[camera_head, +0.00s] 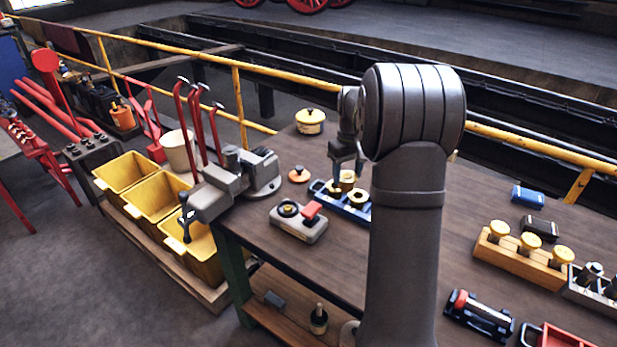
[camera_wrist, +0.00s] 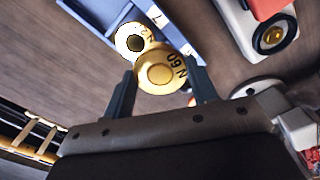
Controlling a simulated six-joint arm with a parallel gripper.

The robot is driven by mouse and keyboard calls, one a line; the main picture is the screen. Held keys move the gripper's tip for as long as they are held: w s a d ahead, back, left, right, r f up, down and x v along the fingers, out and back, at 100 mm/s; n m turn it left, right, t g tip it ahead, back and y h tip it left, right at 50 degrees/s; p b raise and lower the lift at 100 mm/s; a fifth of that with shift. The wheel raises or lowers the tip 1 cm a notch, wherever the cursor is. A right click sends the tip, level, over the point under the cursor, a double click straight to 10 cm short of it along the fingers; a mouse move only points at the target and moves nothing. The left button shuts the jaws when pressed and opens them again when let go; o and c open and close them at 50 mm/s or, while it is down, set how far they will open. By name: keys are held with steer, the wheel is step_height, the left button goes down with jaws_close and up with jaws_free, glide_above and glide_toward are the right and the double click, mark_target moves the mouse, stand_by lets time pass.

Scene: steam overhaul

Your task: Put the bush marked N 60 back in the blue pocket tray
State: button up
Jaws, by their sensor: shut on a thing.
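The brass bush marked N 60 (camera_wrist: 160,73) is between the two fingers of my gripper (camera_wrist: 161,82), its marked face towards the wrist camera. In the head view my gripper (camera_head: 347,170) is over the blue pocket tray (camera_head: 338,206), shut on the bush (camera_head: 347,177). The tray also shows in the wrist view (camera_wrist: 186,45), behind the held bush. Another brass bush (camera_wrist: 133,41), its mark partly readable, sits at the tray beside the held one. I cannot tell how far the held bush is above the tray, and my gripper hides part of the tray.
A grey block with a red part (camera_head: 299,222) stands left of the tray, near a vise (camera_head: 232,185). A yellow lidded pot (camera_head: 310,121) stands behind. A wooden rack (camera_head: 522,258) with yellow-topped pieces is at right. Bare bench lies between my arm and this rack.

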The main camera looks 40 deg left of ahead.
steer(key=w+d+f+m, duration=0.1)
steer(key=w+d+m, duration=0.3)
steer(key=w+d, duration=0.7)
steer(key=w+d+m, duration=0.4)
steer(key=d+m, duration=0.1)
steer(key=d, duration=1.1)
steer(key=s+a+r+n, duration=0.1)
steer(key=s+a+n, duration=1.2)
steer(key=a+n, duration=0.25)
steer(key=shift+m, duration=0.35)
steer(key=shift+a+f, duration=0.25)
steer(key=shift+f, duration=1.25)
steer(key=shift+a+f, duration=0.2)
steer(key=shift+f, duration=1.3)
steer(key=shift+f, duration=0.45)
steer(key=o, duration=1.4)
steer(key=shift+c, duration=0.2)
step_height(320, 180, up, 8)
